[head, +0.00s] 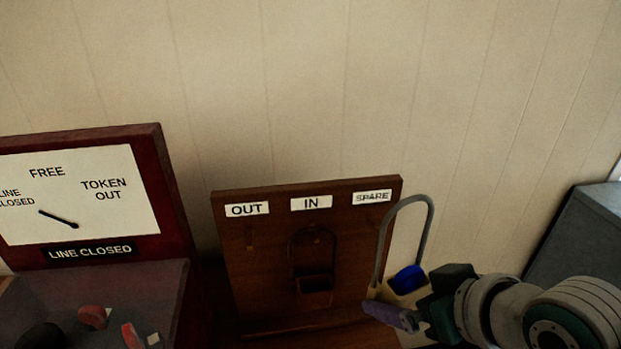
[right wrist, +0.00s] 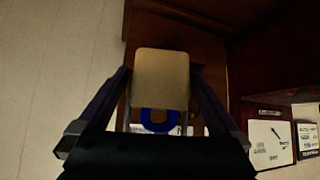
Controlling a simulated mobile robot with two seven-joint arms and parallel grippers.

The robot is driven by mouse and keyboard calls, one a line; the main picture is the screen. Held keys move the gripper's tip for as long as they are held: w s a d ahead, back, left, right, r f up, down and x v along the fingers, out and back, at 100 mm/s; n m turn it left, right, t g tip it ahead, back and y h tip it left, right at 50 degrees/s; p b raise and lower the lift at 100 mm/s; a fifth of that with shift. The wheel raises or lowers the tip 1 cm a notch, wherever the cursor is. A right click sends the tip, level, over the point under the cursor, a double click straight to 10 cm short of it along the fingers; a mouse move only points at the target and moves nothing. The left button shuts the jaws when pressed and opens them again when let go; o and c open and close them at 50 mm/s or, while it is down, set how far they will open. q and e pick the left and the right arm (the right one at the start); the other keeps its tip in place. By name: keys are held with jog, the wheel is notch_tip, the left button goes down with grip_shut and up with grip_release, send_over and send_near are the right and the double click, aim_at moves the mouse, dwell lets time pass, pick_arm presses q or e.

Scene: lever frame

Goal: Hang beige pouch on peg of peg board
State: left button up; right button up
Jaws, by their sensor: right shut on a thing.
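The beige pouch (head: 408,297) has a tall grey hoop (head: 429,215) and a blue piece (head: 408,279) at its top. My right gripper (head: 405,308) is shut on this pouch, in front of the board's lower right edge. In the right wrist view the pouch (right wrist: 160,80) sits between the two fingers (right wrist: 160,95), with blue showing below it. The brown peg board (head: 265,270) carries the labels OUT, IN and SPARE. A brown pouch (head: 314,290) with a dark hoop hangs under IN. A small peg shows under OUT; the SPARE peg cannot be made out. My left gripper is out of view.
A dark red instrument box (head: 172,200) with a white dial face stands left of the board. Red handles (head: 92,317) show at the lower left. A grey box (head: 585,235) stands at the right. The panelled wall (head: 300,80) is close behind the board.

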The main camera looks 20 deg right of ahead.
jog(key=f, duration=0.1)
jog(key=s+b, duration=0.1)
jog(key=f, duration=0.1)
jog(key=shift+s+a+f, duration=0.2)
jog(key=shift+s+f, duration=0.05)
jog(key=shift+f, duration=0.1)
notch_tip(320, 180, down, 5)
jog(key=b, duration=0.6)
jog(key=w+d+f+b, duration=0.2)
jog(key=w+b, duration=0.5)
jog(key=w, duration=0.2)
jog(key=shift+w+d, duration=0.15)
jog(key=shift+w, duration=0.15)
jog(key=shift+f, duration=0.1)
dwell(0.5)
